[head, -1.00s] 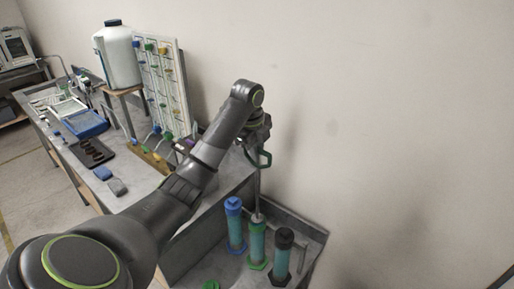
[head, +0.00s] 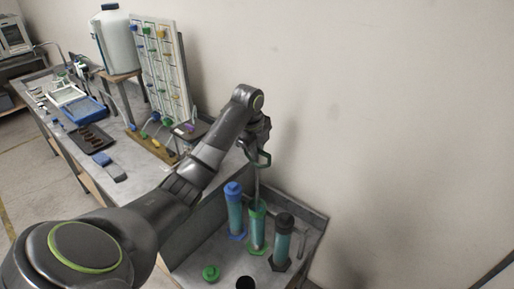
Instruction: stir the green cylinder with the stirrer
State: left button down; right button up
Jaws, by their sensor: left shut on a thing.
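The green cylinder (head: 256,229) stands upright in the grey sink-like tray in the head view, between a blue-capped cylinder (head: 235,212) and a black-capped cylinder (head: 282,243). Its top is open, and the stirrer (head: 257,183), a thin grey rod with a green handle, goes down into it. My left gripper (head: 260,148) is above the cylinder and shut on the stirrer's green handle; its fingers are partly hidden. How deep the rod reaches inside cannot be seen. A green cap (head: 211,272) lies on the tray floor. My right gripper is not in view.
The tray (head: 318,217) has a raised rim against the wall. A dark round hole (head: 245,283) shows at its front. The bench to the left holds a pegboard rack (head: 160,75), a white jug (head: 117,42) on a stand, a blue tray (head: 84,111) and a dark tray (head: 91,138).

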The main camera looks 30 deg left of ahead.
pick_arm(q)
jog(key=shift+f, duration=0.1)
jog(key=b, duration=0.3)
send_over(257, 184)
jog(key=shift+w+a+f, duration=0.1)
jog(key=shift+w+f, duration=0.05)
jog(key=shift+f, duration=1.7)
jog(key=shift+w+a+f, duration=0.1)
jog(key=shift+f, duration=1.7)
jog(key=shift+f+b, duration=1.3)
jog(key=shift+f, duration=2.45)
jog(key=shift+r, duration=0.1)
